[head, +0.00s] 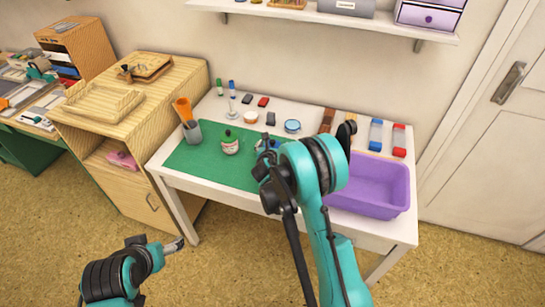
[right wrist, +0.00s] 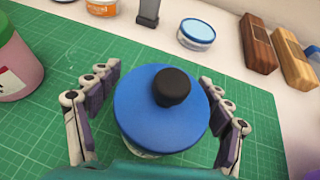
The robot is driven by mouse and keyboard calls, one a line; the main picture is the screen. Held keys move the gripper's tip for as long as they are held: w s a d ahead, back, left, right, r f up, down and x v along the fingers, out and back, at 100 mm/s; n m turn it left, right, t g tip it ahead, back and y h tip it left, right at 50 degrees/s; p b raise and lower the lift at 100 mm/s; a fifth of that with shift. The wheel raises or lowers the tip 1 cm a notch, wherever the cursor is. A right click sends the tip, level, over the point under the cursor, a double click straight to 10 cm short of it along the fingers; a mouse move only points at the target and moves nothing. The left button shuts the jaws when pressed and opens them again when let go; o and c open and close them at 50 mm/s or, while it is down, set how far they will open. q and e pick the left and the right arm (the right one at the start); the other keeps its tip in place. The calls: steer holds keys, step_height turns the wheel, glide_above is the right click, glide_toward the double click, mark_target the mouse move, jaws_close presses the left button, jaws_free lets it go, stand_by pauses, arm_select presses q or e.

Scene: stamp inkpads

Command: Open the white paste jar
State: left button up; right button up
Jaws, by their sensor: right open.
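A jar with a round blue lid (right wrist: 140,108) and a black knob (right wrist: 172,87) stands on the green mat. Only a sliver of its pale body shows under the lid. In the head view its blue lid (head: 268,143) is mostly hidden behind my right arm. My right gripper (right wrist: 157,80) is open, with its fingers on either side of the lid and gaps visible between. A jar with a green lid (head: 229,134) and a red-marked label stands to its left on the mat. My left gripper (head: 176,245) is low in front of the table; its jaws are too small to judge.
The green mat (head: 195,155) covers the table's left part. A purple bin (head: 370,190) stands at the right. A blue-topped tin (head: 292,126), brown and tan blocks, and red and blue items line the back. A cup with orange tools (head: 192,132) stands at the left.

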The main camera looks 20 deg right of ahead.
steer(key=c, duration=1.5)
steer(key=shift+r, duration=0.1)
steer(key=shift+c, duration=0.4)
steer(key=r+p, duration=0.2)
steer(key=r, duration=0.1)
steer(key=s+d+r+p, duration=0.1)
steer(key=r, duration=0.1)
steer(key=shift+c, duration=0.3)
steer(key=s+d+r+p, duration=0.1)
steer(key=s+d+r, duration=0.1)
steer(key=s+d+r+p, duration=0.1)
steer(key=s+d, duration=0.1)
steer(key=s+d+r+p, duration=0.1)
steer(key=s+d+r, duration=0.1)
steer(key=s, duration=0.1)
steer(key=shift+d+r, duration=0.15)
steer(key=shift+r, duration=0.15)
steer(key=shift+s+d+r, duration=0.15)
steer(key=shift+s+d, duration=0.1)
steer(key=shift+s, duration=0.1)
steer(key=o, duration=0.3)
jaws_close()
